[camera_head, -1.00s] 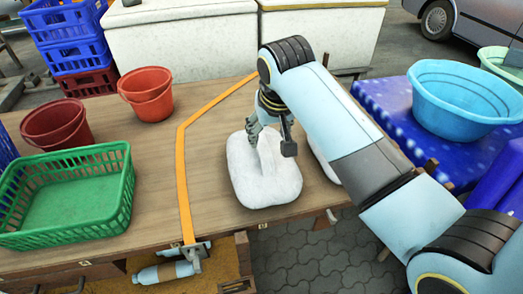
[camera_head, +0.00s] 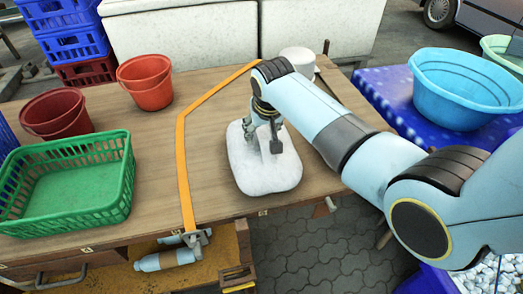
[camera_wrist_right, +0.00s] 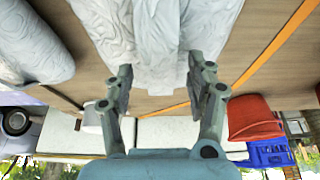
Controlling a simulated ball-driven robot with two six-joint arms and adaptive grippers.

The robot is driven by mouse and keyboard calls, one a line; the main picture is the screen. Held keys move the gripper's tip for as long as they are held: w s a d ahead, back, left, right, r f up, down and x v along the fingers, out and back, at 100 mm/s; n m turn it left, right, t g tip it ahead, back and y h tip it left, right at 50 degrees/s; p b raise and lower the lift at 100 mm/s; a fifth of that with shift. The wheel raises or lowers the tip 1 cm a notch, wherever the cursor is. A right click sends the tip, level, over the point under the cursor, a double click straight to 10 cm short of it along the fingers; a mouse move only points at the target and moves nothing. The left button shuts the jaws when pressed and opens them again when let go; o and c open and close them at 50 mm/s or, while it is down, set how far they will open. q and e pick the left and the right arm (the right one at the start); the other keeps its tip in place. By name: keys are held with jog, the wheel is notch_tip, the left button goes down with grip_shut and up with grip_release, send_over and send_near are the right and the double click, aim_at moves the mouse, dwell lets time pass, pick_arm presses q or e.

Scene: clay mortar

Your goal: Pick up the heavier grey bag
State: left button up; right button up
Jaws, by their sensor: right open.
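A pale grey-white bag (camera_head: 264,178) lies on the wooden table, right of the orange strip. My right gripper (camera_head: 263,138) is over the bag's far part, fingers pointing down. In the right wrist view my gripper (camera_wrist_right: 160,84) is open, with a raised fold of the bag (camera_wrist_right: 155,35) reaching between its spread fingers. A second bag (camera_wrist_right: 32,45) lies beside it in that view; in the head view my right arm hides it. I cannot tell by sight which bag is heavier. My left gripper is not in view.
An orange strip (camera_head: 182,150) crosses the table (camera_head: 150,145). Left of it are a green basket (camera_head: 70,185), a dark red bucket (camera_head: 56,114) and an orange-red bucket (camera_head: 146,82). A white round container (camera_head: 297,58) stands at the far edge. A blue basin (camera_head: 465,85) is at right.

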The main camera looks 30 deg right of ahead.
jog(key=shift+f, duration=0.25)
dwell(0.7)
grip_shut()
jog(key=shift+r, duration=0.1)
dwell(0.4)
